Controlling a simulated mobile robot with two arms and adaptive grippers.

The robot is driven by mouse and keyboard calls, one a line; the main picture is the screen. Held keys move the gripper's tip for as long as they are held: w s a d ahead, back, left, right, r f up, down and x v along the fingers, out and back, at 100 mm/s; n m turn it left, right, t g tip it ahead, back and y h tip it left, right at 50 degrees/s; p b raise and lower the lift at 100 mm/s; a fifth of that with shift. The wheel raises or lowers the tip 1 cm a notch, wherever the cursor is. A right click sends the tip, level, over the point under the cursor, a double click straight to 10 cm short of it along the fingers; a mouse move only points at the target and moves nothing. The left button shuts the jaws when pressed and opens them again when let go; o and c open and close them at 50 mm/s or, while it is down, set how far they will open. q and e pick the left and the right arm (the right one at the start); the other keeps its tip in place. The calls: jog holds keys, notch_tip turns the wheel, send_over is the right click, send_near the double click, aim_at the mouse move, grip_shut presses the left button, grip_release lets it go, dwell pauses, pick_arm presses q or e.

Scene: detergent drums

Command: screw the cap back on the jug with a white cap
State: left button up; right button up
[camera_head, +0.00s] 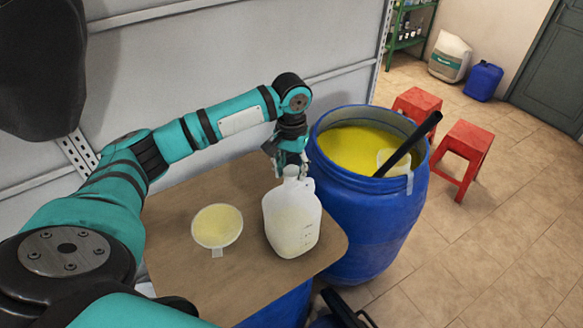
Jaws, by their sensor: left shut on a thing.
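The translucent white jug (292,225) stands upright on the brown tabletop (195,275), near its right edge, with pale liquid inside. My left gripper (291,162) points down over the jug's mouth. Its fingers are shut on the small white cap (291,171) at the top of the neck. The fingers partly hide the cap, so I cannot tell whether it is seated on the thread. My right gripper is not in view.
A round whitish funnel or dish (217,226) lies left of the jug. A blue drum (365,215) of yellow liquid stands close on the right, with a black stick (410,145) leaning out. Red stools (465,150) stand farther back. Floor on the right is clear.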

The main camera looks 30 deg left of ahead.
pick_arm(q)
jog(key=shift+f, duration=1.15)
dwell(2.3)
jog(key=m, duration=0.4)
jog(key=shift+s+m, duration=0.1)
jog(key=shift+m, duration=0.8)
jog(key=m, duration=0.3)
jog(key=shift+a+f, duration=0.1)
jog(key=m, duration=0.2)
jog(key=shift+m, duration=0.3)
